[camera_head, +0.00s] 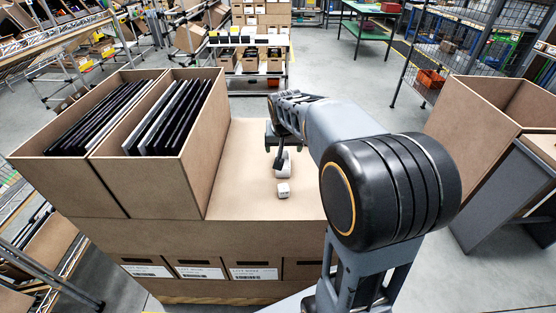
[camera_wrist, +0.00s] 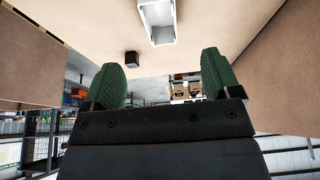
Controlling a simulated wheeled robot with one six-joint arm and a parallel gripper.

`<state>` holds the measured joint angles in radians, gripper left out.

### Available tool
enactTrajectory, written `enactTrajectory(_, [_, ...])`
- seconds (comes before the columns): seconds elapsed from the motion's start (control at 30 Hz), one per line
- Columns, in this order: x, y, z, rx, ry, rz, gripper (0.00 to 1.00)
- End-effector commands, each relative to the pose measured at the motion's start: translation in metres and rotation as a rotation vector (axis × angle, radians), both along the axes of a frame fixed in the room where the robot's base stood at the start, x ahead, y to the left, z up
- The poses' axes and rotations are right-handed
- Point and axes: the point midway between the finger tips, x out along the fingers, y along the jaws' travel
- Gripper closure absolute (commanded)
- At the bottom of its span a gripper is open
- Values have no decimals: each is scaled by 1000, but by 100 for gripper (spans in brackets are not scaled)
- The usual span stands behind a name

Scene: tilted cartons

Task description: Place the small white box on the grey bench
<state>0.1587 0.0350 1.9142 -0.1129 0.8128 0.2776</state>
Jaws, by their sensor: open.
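A small white box (camera_head: 284,190) with dark marks on it sits on the tan carton top (camera_head: 240,195), near its front. A second pale object (camera_head: 282,163) lies just behind it, below my gripper (camera_head: 278,148) and partly hidden by it. In the wrist view my gripper (camera_wrist: 160,78) has its two green fingers wide apart, with nothing between them. That view shows a white, open-looking box (camera_wrist: 158,22) beyond the fingertips and a small dark block (camera_wrist: 131,58). I cannot tell which of these matches the head view's white box. I cannot pick out the grey bench with certainty.
Two tall open cartons (camera_head: 190,180) with dark flat items stand left of the tan surface. At the right an open brown carton (camera_head: 470,130) stands beside a grey-sided unit (camera_head: 510,188). Wire cages and a green table (camera_head: 366,30) stand farther back. Grey floor is clear between them.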

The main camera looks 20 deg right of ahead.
Motion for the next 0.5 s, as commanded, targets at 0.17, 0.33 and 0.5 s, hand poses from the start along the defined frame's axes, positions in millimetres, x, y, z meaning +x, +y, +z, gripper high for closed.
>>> enactTrajectory(0.17, [16,-13,-30,0,2,-24,17])
enactTrajectory(0.33, [26,-19,-56,0,2,-27,17])
enactTrajectory(0.5, [33,-21,-74,0,1,-26,17])
